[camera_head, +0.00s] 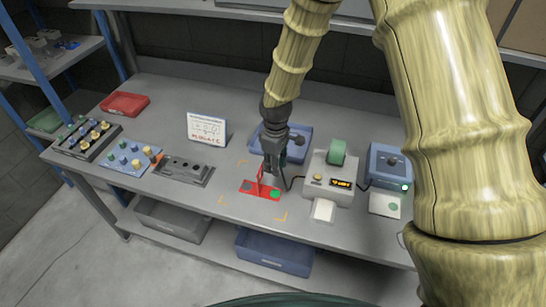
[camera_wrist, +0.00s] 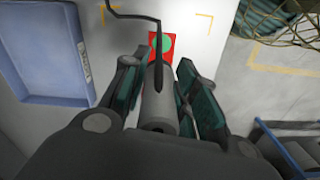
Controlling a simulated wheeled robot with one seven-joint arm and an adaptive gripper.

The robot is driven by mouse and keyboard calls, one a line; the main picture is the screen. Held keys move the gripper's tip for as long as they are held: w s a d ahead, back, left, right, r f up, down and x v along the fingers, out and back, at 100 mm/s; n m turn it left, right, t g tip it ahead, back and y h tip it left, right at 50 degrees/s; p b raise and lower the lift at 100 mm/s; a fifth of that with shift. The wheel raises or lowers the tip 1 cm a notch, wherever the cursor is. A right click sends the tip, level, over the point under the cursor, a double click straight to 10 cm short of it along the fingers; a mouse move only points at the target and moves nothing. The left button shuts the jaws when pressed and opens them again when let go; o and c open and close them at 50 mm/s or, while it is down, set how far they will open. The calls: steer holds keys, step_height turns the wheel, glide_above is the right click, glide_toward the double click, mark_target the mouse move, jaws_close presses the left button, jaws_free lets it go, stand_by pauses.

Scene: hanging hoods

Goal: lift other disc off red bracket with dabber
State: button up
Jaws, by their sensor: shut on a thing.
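My gripper (camera_head: 272,163) is above the bench, pointing down over the red bracket (camera_head: 262,193). In the wrist view its fingers (camera_wrist: 158,64) are shut on the grey cylindrical dabber (camera_wrist: 158,102), which has a dark cable at its far end. The bracket lies on the bench with a thin red upright part between its two ends.
A grey device (camera_head: 330,178) with a green top and lit display stands right of the bracket. Beyond it are a blue box (camera_head: 390,163) and a white card (camera_head: 385,205) with a green circle. A blue tray (camera_head: 299,151) is behind my gripper.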

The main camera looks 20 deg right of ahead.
mark_target(276, 194)
steer(key=shift+s+f, duration=0.1)
steer(key=shift+s, duration=0.25)
steer(key=shift+f+b, duration=0.25)
steer(key=shift+b, duration=0.2)
steer(key=shift+w+f+b, duration=0.25)
steer(key=shift+f+b, duration=0.4)
steer(key=shift+f, duration=0.5)
steer(key=shift+s+f+b, duration=0.15)
steer(key=shift+f+b, duration=3.15)
steer(key=shift+f, duration=1.25)
steer(key=shift+s+d, duration=0.1)
steer(key=shift+f, duration=0.2)
steer(key=shift+r+p, duration=0.15)
steer(key=shift+p, duration=0.15)
